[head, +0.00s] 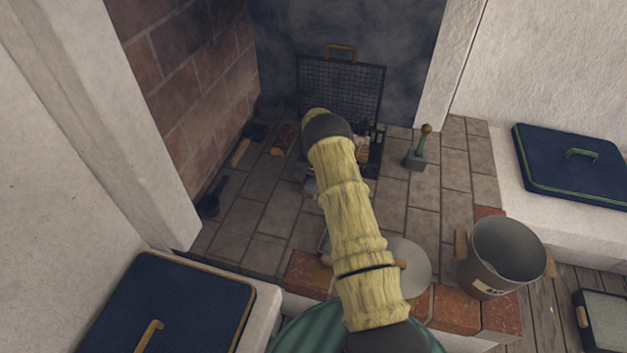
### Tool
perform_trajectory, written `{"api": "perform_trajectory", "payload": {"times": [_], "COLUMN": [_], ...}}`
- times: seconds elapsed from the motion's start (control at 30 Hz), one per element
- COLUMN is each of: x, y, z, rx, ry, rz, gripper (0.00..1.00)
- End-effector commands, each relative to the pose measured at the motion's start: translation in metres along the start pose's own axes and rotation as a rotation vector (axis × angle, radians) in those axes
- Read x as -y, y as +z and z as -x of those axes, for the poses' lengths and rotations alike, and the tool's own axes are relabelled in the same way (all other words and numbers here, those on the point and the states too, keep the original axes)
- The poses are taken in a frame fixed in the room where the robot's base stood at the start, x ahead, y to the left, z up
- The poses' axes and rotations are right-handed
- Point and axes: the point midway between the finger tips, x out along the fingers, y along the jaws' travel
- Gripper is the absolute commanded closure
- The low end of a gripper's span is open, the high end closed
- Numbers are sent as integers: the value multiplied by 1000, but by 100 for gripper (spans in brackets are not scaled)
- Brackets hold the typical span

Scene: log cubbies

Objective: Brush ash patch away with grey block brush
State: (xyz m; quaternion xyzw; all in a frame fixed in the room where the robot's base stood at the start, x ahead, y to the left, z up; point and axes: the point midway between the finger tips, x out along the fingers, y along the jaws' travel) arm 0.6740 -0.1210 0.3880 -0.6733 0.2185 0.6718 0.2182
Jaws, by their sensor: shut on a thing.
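My gripper (309,182) is mostly hidden behind my arm; only a small grey part shows low over the hearth floor. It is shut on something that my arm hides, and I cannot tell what. A grey block with an upright green handle and wooden knob (416,155) stands apart on the tiles to the right; it may be the grey block brush, but I cannot be sure. No ash patch shows clearly; the floor behind my arm is hidden.
A mesh screen (342,88) and log basket stand at the back. A log (284,139) and dark tools (214,195) lie left. A pale disc (412,268) lies at the brick edge beside a grey bucket (506,250). Blue lids (570,160) flank the hearth.

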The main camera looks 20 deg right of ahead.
Motion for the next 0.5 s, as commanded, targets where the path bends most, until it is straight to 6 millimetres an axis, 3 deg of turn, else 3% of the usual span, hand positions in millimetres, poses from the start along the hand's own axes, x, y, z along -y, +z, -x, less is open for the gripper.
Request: {"api": "perform_trajectory", "payload": {"times": [0.5], "x": [0], "y": [29], "z": [-1], "rx": [6], "ry": [1], "rz": [0], "gripper": [75]}}
